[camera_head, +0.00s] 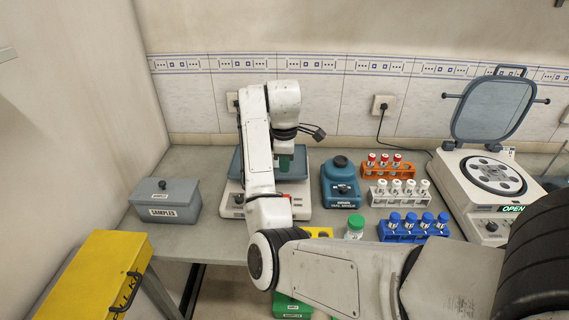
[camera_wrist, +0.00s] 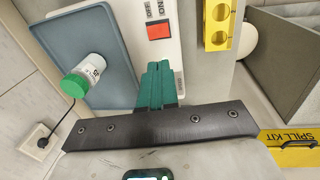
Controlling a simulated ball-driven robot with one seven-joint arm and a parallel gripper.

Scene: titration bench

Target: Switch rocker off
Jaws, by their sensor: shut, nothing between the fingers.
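The red rocker (camera_wrist: 159,31) is on the white housing (camera_wrist: 180,65) of the device, beside printed lettering, in the wrist view. A small red patch (camera_head: 286,196) shows on the device's front in the head view, beside my arm. The device (camera_head: 301,209) has a blue-grey tray (camera_head: 240,161) on top and is partly hidden by my arm. My gripper (camera_wrist: 157,85) has teal fingers closed together and empty. The fingers point toward the rocker, with a gap between them in the picture. I cannot tell which way the rocker is tipped.
A green-capped bottle (camera_wrist: 83,78) stands on the tray (camera_wrist: 112,30). A blue instrument (camera_head: 341,183), tube racks (camera_head: 398,196) and another green-capped bottle (camera_head: 355,227) are to the right. A grey samples box (camera_head: 166,200) is left. A yellow spill kit (camera_head: 95,278) stands front left.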

